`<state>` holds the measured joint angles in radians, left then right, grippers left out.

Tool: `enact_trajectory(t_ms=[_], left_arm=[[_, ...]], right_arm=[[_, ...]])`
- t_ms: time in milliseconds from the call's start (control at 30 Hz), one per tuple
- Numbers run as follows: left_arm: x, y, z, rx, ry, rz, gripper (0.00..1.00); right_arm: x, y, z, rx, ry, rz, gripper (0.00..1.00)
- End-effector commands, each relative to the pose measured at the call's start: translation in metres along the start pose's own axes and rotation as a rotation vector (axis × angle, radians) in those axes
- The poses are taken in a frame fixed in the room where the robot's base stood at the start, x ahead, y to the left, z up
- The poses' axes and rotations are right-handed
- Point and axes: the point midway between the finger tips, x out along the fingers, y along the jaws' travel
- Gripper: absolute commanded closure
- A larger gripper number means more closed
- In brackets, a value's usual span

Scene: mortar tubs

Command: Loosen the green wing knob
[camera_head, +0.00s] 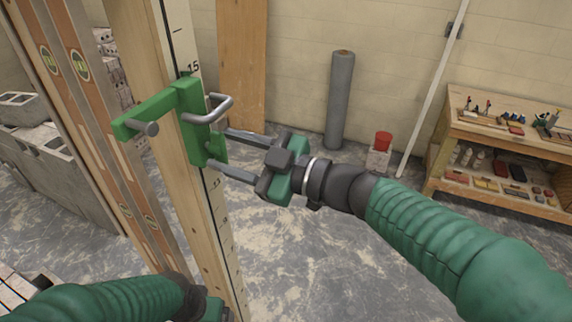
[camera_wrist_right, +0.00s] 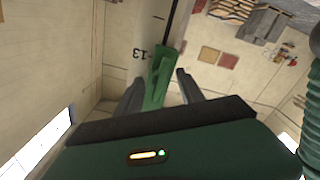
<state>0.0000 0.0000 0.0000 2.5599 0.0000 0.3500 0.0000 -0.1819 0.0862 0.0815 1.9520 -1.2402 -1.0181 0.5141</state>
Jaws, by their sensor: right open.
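A green clamp bracket (camera_head: 190,112) with a grey bent handle sits on an upright wooden post with a measuring scale. The green wing knob (camera_head: 216,149) is low on its right side. My right gripper (camera_head: 218,148) is open, its two fingers pointing left, one above and one below the knob. In the right wrist view the green knob (camera_wrist_right: 157,85) stands between the two spread fingers (camera_wrist_right: 158,88), with no clear contact visible. My left gripper's green body (camera_head: 212,308) shows at the bottom edge by the post; its fingers are hidden.
Spirit levels (camera_head: 80,65) stand along the post's left side. A grey roll (camera_head: 340,100) and a red cup (camera_head: 383,140) on a block are near the back wall. A wooden bench (camera_head: 510,150) with tools stands at the right. The floor between is clear.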

Motion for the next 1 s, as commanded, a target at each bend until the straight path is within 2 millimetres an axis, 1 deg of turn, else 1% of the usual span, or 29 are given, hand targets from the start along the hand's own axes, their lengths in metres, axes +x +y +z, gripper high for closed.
enact_trajectory(t_ms=[67,167,400,500,600,733,1000], left_arm=[[0.007,0.000,0.002,0.000,0.000,0.000,0.15],[0.016,0.000,0.004,0.000,0.000,0.000,0.15],[0.037,0.000,0.009,0.000,0.000,0.000,0.15],[0.043,0.000,0.010,0.000,0.000,0.000,0.15],[0.046,0.000,0.011,0.000,0.000,0.000,0.15],[0.048,0.000,0.011,0.000,0.000,0.000,0.15],[0.047,0.000,0.011,0.000,0.000,0.000,0.15]], right_arm=[[-0.013,-0.001,0.003,-0.003,-0.002,0.003,0.55],[-0.038,-0.001,0.005,-0.004,-0.003,0.005,0.55],[-0.110,-0.001,0.007,-0.002,-0.004,0.006,0.55],[-0.134,0.000,0.006,0.000,-0.004,0.005,0.55],[-0.150,0.001,0.005,0.000,-0.003,0.003,0.55],[-0.161,0.001,0.004,0.001,-0.003,0.001,0.55],[-0.162,0.001,0.003,0.001,-0.003,0.000,0.55]])
